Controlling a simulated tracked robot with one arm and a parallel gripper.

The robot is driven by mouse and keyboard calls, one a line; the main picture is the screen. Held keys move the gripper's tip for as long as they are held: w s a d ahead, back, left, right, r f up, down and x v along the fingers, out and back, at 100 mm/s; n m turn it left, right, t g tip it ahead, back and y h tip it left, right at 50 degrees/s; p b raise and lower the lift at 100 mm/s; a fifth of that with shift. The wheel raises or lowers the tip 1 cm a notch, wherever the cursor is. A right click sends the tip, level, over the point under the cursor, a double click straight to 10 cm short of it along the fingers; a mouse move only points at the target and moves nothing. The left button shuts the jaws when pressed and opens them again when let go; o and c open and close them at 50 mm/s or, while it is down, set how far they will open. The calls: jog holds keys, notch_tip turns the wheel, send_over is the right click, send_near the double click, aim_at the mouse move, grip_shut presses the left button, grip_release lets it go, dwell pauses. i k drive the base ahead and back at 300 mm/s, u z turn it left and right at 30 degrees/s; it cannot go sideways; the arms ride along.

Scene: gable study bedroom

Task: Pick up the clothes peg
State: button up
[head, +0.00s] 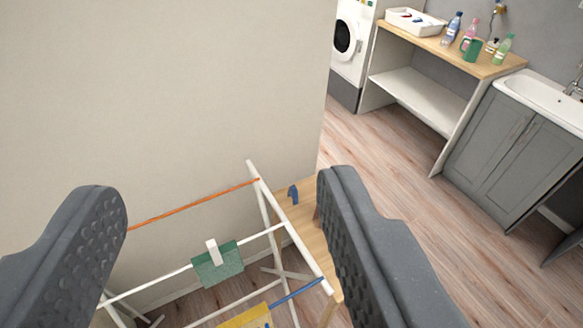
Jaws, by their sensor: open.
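My gripper (218,190) is open and empty, its two dark grey padded fingers wide apart at left and right of the picture. A small blue clothes peg (293,194) is on a wooden surface, just left of the right finger's tip in the picture and apart from it. A white peg (213,252) is on a green cloth (220,268) that hangs over a rail of the drying rack, between and beyond the fingers. I cannot tell the distance to either peg.
The white drying rack (262,190) has an orange rail, a blue rail and a yellow cloth (245,318). The wooden surface (300,222) is beside it, partly hidden by my right finger. A wall stands behind. A washer (348,40), bench (455,52) and sink cabinet (505,140) are farther right, with clear floor before them.

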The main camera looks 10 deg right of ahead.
aim_at(293, 192)
jog(key=z, duration=0.85)
jog(key=k, duration=0.75)
jog(key=z, duration=0.85)
jog(key=k, duration=0.6)
jog(key=z, duration=0.3)
jog(key=i, duration=1.1)
jog(key=u, duration=0.7)
jog(key=i, duration=1.2)
jog(key=u, duration=1.3)
jog(key=i, duration=0.85)
jog(key=u, duration=0.35)
jog(key=k, duration=0.15)
jog(key=u, duration=0.3)
